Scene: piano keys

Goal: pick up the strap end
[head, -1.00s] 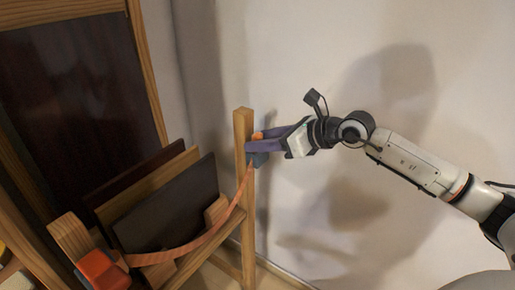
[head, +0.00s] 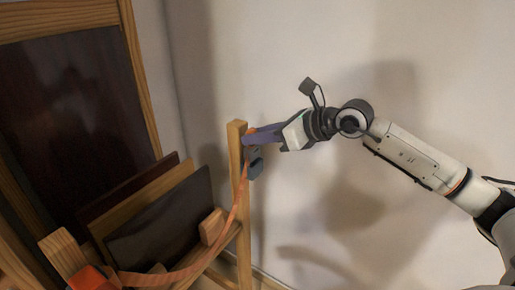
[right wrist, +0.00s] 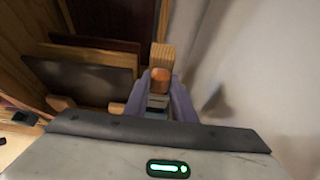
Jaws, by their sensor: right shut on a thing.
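The orange strap (head: 188,272) runs from an orange block (head: 88,278) at the lower left, along the rack, and up beside the wooden post (head: 236,170). Its upper end, an orange piece (right wrist: 160,75), sits between the purple fingers in the right wrist view. My right gripper (head: 250,137) is shut on this strap end, close beside the top of the post. It also shows in the right wrist view (right wrist: 160,92). A small dark blue-grey block (head: 256,168) is just below the fingers beside the post. My left gripper is not in view.
Dark and wooden panels (head: 160,215) stand in the wooden rack left of the post. A large dark framed board (head: 75,110) stands behind them. A pale wall (head: 260,60) is behind my right arm. Open space lies right of the post.

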